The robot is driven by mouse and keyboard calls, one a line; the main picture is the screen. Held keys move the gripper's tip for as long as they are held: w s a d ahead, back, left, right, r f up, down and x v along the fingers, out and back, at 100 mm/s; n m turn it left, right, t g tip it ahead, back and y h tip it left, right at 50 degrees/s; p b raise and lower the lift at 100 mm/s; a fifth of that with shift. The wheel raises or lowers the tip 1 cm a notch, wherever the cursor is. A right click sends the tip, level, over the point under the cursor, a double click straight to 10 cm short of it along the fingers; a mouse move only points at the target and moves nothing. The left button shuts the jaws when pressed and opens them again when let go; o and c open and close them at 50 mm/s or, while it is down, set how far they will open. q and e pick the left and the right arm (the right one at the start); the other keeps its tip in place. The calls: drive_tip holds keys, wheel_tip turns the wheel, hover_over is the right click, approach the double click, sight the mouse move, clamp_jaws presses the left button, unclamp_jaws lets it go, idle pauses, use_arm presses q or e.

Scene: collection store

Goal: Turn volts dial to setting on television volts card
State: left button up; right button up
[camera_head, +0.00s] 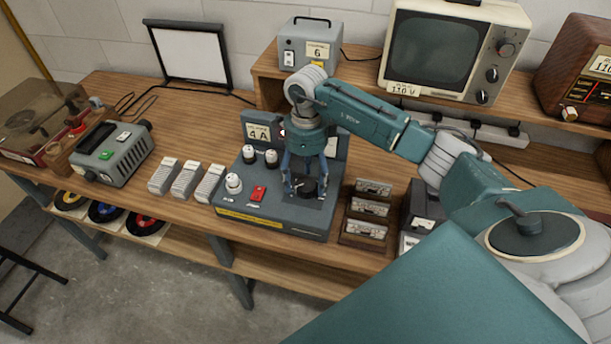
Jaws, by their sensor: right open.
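The grey test unit (280,219) stands on the bench, with white-topped knobs, a red switch (258,193) and a "4 A" card. A black dial (308,187) is on its right side; I cannot read its setting. My right gripper (305,184) points down over this dial, open, its fingers around it; whether they touch it I cannot tell. The television (446,45) stands on the raised shelf. Its card (403,89) reads "110 V". My left gripper is not in view.
Left of the unit are several grey-white boxes (187,178) and a grey device with a green button (112,152). Right of it lie cassettes (367,209). A grey box with card "6" (311,45) and a wooden radio (590,75) stand on the shelf.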

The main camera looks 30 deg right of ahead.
drive_tip(key=shift+f, duration=0.25)
drive_tip(key=c, duration=1.2)
drive_tip(key=shift+o, duration=0.2)
